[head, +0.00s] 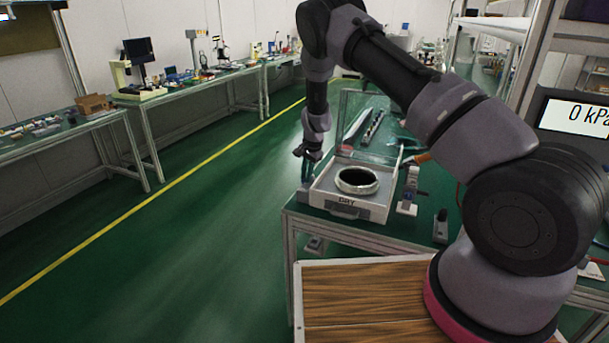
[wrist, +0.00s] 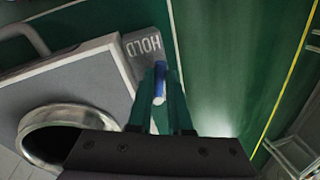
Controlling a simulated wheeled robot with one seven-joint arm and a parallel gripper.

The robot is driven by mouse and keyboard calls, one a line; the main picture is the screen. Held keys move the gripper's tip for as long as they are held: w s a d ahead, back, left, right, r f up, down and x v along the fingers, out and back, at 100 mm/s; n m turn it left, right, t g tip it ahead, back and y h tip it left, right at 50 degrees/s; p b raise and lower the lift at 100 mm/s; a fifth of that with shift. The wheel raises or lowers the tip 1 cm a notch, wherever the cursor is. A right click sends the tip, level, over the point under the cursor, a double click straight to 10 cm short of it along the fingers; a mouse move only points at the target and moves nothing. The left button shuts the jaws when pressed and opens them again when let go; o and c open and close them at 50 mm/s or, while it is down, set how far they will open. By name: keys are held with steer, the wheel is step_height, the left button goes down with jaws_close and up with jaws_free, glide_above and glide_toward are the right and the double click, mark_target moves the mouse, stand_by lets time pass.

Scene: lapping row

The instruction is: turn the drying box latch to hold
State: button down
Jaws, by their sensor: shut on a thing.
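The drying box (head: 345,207) is a pale grey box marked DRY, on the green-topped bench. It has a round metal-rimmed opening on top. In the wrist view its lid (wrist: 75,85) fills the left side. A grey plate lettered HOLD (wrist: 143,45) sits at the box's edge. The latch (wrist: 160,84) shows as a blue bar with a pale end, beside the HOLD plate. My gripper (wrist: 161,78) has its teal fingers on both sides of the latch, shut on it. In the head view my gripper (head: 307,178) is at the box's left side; the latch cannot be made out there.
A clear panel (head: 365,125) stands behind the box. Small devices (head: 408,190) stand on the bench at its right. A display (head: 575,115) reading 0 kPa is at the far right. The green floor left of the bench is clear up to the yellow line.

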steer(key=shift+s+d+n+g, duration=0.15)
steer(key=shift+d+n, duration=0.15)
steer(key=shift+n, duration=0.65)
steer(key=shift+s+d+n+g, duration=0.15)
steer(key=shift+d+n, duration=0.15)
steer(key=shift+n, duration=0.65)
steer(key=c, duration=0.8)
jaws_free()
steer(key=shift+c, duration=0.2)
